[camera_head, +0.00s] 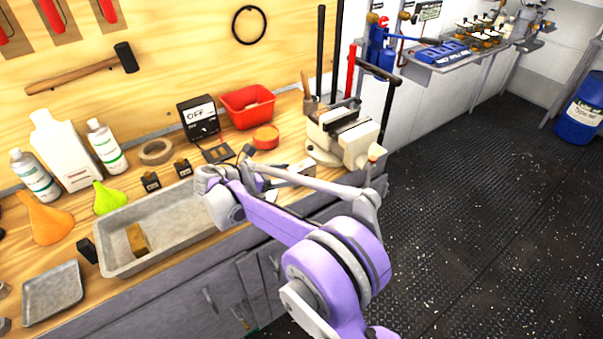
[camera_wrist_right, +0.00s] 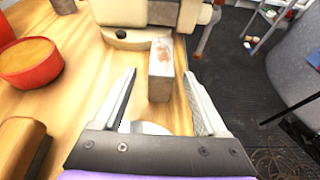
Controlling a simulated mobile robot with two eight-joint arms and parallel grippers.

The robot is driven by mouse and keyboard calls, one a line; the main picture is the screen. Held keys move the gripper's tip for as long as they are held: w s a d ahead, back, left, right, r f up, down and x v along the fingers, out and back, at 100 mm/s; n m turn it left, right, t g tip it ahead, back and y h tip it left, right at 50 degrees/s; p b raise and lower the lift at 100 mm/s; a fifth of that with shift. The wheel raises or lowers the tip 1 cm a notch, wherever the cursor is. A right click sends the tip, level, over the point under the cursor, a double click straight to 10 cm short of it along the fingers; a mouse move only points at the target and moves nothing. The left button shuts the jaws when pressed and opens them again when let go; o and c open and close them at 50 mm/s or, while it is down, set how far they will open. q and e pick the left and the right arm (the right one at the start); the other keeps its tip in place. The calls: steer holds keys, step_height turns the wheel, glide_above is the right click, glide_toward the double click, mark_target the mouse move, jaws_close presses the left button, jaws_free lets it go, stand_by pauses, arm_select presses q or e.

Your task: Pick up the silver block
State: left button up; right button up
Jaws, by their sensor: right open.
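The silver block (camera_wrist_right: 160,68) is a small, pale grey, upright-edged piece on the wooden workbench, in front of the vise. In the head view the block (camera_head: 302,167) shows only in part, just beyond my right gripper (camera_head: 262,170). In the right wrist view, the open fingers of my right gripper (camera_wrist_right: 159,76) point toward the block, and its near end lies between the fingertip lines with space on both sides. I cannot tell how far above the bench the fingers are. My left gripper is out of view.
The cream vise (camera_head: 345,135) stands right behind the block. A red round container (camera_head: 266,137) and a red bin (camera_head: 247,106) are to the left. The bench's front edge is close on the right.

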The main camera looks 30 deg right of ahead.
mark_target(300, 173)
steer(key=x, duration=0.5)
steer(key=shift+a+f, duration=0.1)
steer(key=shift+f, duration=0.15)
steer(key=shift+a, duration=0.1)
jaws_close()
